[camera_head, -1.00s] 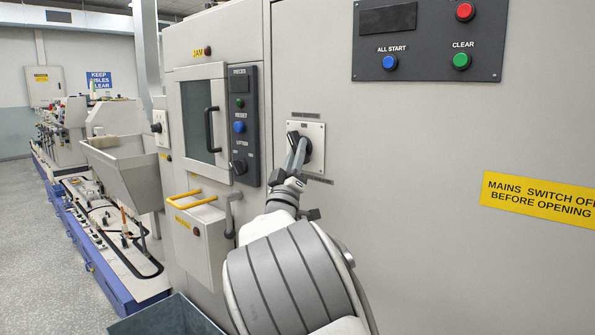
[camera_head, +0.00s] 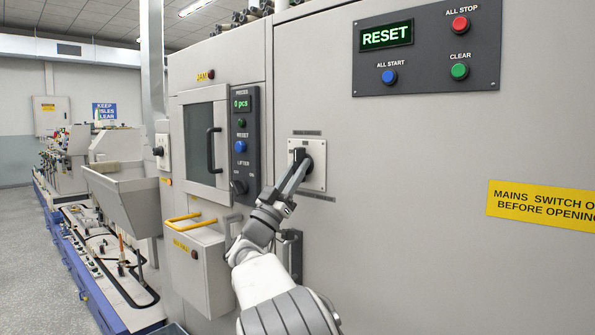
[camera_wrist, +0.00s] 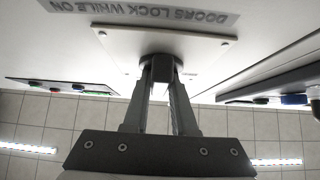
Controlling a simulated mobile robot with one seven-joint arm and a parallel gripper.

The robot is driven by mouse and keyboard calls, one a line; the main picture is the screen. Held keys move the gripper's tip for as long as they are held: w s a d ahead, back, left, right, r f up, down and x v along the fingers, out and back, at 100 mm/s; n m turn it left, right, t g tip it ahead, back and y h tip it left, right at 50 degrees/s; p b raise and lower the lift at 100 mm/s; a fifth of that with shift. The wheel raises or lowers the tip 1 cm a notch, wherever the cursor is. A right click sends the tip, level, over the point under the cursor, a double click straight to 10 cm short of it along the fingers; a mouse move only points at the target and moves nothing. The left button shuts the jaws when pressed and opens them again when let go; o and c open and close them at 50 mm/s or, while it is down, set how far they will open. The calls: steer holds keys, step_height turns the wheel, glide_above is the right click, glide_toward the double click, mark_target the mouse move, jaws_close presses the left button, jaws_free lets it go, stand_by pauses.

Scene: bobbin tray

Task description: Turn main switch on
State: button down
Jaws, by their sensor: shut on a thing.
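The main switch is a black rotary handle (camera_head: 299,156) on a pale square plate (camera_head: 317,180) on the cabinet front, in the head view. My gripper (camera_head: 297,166) is shut on the handle, its fingers reaching up to it from below. In the wrist view my gripper (camera_wrist: 160,82) has both fingers closed around the dark switch handle (camera_wrist: 161,66), in front of the pale plate (camera_wrist: 205,43). The handle looks roughly upright, though the fingers partly hide it. The upper display (camera_head: 386,36) is lit and reads RESET. The small display (camera_head: 241,104) reads 0 pcs.
The panel (camera_head: 440,75) with start, stop and clear buttons is at upper right. A narrow control panel (camera_head: 238,170) and a door with a black handle (camera_head: 212,150) are left of the switch. A box with a yellow bar (camera_head: 196,255) juts out at lower left.

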stand_by(0.3)
steer(key=c, duration=0.7)
jaws_free()
steer(key=p+v, duration=0.1)
steer(key=v, duration=1.6)
steer(key=shift+s+a+f, duration=0.1)
steer(key=shift+s+f, duration=0.05)
steer(key=shift+s, duration=0.05)
